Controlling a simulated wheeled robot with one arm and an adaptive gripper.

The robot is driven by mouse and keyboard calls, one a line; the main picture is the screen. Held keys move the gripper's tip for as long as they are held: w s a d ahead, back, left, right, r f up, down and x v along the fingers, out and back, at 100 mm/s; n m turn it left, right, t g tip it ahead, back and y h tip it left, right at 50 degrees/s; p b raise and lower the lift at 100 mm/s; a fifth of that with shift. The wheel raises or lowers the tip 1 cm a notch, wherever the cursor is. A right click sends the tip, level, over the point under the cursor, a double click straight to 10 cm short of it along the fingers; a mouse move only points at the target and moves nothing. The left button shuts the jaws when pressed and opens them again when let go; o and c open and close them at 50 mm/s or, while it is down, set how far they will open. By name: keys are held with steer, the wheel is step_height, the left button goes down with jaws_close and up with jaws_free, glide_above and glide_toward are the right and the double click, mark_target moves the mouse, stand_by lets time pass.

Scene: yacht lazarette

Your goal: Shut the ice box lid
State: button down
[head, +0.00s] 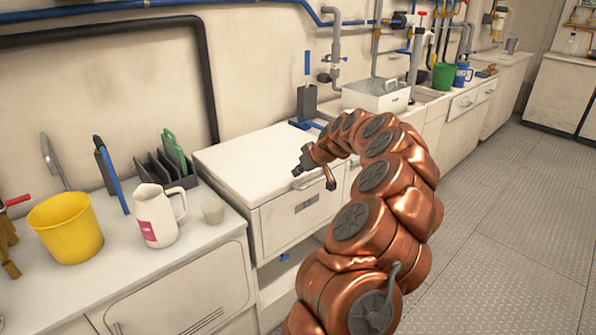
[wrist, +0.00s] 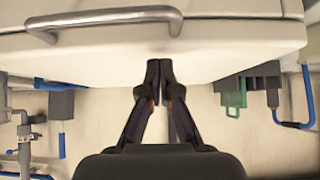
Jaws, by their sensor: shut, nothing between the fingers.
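The ice box (head: 305,212) is a white chest in the middle of the head view. Its white lid (head: 240,160) appears to lie flat on top, with no clear gap showing along the front edge. A metal bar handle (wrist: 105,22) crosses the lid near the top of the wrist view. My gripper (head: 298,170) is over the front part of the lid, near the handle. In the wrist view its dark fingers (wrist: 159,66) are shut together and empty, with their tips at the lid's surface. I cannot tell whether they touch it.
A white metal box (head: 377,96) stands behind the ice box to the right. The floor (head: 500,215) on the right is clear.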

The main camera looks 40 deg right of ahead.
steer(key=shift+s+f+t+b, duration=0.15)
steer(key=shift+f+t+b, duration=0.05)
steer(key=shift+f+b, duration=0.4)
steer(key=shift+s+f+t+b, duration=0.1)
steer(key=shift+f+t+b, duration=0.1)
steer(key=shift+f+b, duration=0.35)
steer(key=shift+f, duration=0.15)
